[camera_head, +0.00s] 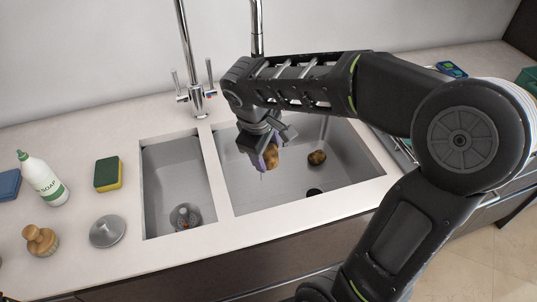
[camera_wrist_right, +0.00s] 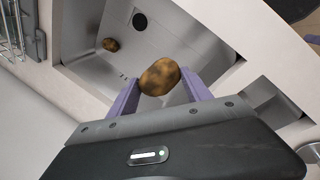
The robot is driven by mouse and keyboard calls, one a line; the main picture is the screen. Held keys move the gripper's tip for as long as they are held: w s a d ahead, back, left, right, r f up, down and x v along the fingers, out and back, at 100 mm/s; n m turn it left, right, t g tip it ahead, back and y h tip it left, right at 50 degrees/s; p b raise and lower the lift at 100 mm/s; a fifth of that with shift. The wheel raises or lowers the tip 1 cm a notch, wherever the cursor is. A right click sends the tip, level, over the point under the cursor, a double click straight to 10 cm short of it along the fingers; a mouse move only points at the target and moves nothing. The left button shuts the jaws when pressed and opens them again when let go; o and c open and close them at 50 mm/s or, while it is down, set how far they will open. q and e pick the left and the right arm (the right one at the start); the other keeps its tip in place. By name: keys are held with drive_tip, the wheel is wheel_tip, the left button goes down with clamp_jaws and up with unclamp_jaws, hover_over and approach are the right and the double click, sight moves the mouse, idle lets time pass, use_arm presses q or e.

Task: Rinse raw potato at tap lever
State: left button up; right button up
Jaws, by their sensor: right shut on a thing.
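My right gripper (camera_head: 264,158) is shut on a brown, dirt-spotted potato (camera_head: 271,157), held over the larger right sink basin (camera_head: 235,175). In the right wrist view the potato (camera_wrist_right: 160,77) sits between the purple fingertips (camera_wrist_right: 160,92). A second potato (camera_head: 317,157) lies on the basin floor to the right; it also shows in the wrist view (camera_wrist_right: 110,45). The chrome tap (camera_head: 187,45) stands behind the sink with a lever on each side, the right tap lever (camera_head: 210,74) and the left one (camera_head: 176,82). No water stream is visible. My left gripper is out of view.
A second chrome spout (camera_head: 257,30) rises behind my arm. The smaller left basin (camera_head: 170,170) holds a drain strainer (camera_head: 185,215). A soap bottle (camera_head: 45,182), sponge (camera_head: 107,174), brush (camera_head: 40,240) and metal plug (camera_head: 107,231) stand on the left counter.

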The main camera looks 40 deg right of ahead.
drive_tip(key=w+d+f+p, duration=0.1)
drive_tip(key=w+d, duration=0.3)
drive_tip(key=w, duration=0.6)
drive_tip(key=shift+w+d+f, duration=0.3)
drive_tip(key=shift+w+f, duration=0.1)
drive_tip(key=shift+f, duration=0.25)
drive_tip(key=shift+d, duration=0.1)
drive_tip(key=shift+s+d, duration=0.25)
drive_tip(key=shift+d, duration=0.2)
idle(0.4)
drive_tip(key=shift+a, duration=0.1)
drive_tip(key=shift+w+a, duration=0.25)
drive_tip(key=shift+a, duration=0.2)
idle(0.5)
